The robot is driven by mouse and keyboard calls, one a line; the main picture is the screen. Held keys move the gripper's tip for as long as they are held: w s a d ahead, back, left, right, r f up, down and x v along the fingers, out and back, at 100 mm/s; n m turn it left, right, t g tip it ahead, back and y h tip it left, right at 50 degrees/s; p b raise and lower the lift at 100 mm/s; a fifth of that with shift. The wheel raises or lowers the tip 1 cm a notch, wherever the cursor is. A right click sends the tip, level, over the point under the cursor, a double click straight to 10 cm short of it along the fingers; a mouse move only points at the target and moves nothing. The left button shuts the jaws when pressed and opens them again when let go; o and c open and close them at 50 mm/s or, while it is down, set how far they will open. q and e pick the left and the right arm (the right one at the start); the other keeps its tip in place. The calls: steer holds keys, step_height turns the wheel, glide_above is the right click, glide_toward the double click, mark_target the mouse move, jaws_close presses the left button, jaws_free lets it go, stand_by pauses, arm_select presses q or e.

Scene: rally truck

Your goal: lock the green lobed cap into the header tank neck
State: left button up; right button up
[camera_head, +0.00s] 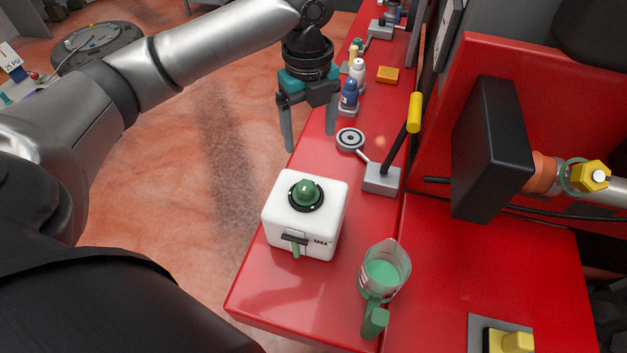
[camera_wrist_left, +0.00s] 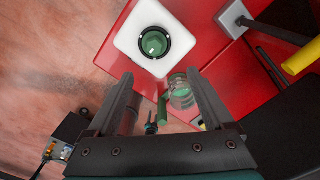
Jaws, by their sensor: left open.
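The white header tank (camera_head: 328,218) stands on the red bench near its left edge, marked MAX on its front. The green lobed cap (camera_head: 306,192) sits upright at the black-ringed neck (camera_head: 292,206) on top; I cannot tell whether it is locked. In the left wrist view the cap (camera_wrist_left: 154,43) shows as a green round inside the black ring on the tank (camera_wrist_left: 130,45). My left gripper (camera_head: 309,141) is open and empty, its fingers pointing down, beyond the tank and apart from it. My right gripper is not in view.
A clear jug of green liquid (camera_head: 383,276) stands right of the tank. A lever with a yellow handle (camera_head: 414,112) and a round grey dish (camera_head: 350,138) are behind it. Bottles (camera_head: 349,94) line the far bench. A black box (camera_head: 488,150) overhangs the right.

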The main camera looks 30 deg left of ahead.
arm_select(q)
glide_above(306, 185)
steer(key=f, duration=0.9)
steer(key=shift+w+d+f, duration=0.1)
steer(key=shift+w, duration=0.25)
steer(key=shift+s+f, duration=0.2)
steer(key=shift+f, duration=1.1)
steer(key=shift+s+f, duration=0.2)
steer(key=shift+f, duration=1.1)
jaws_close()
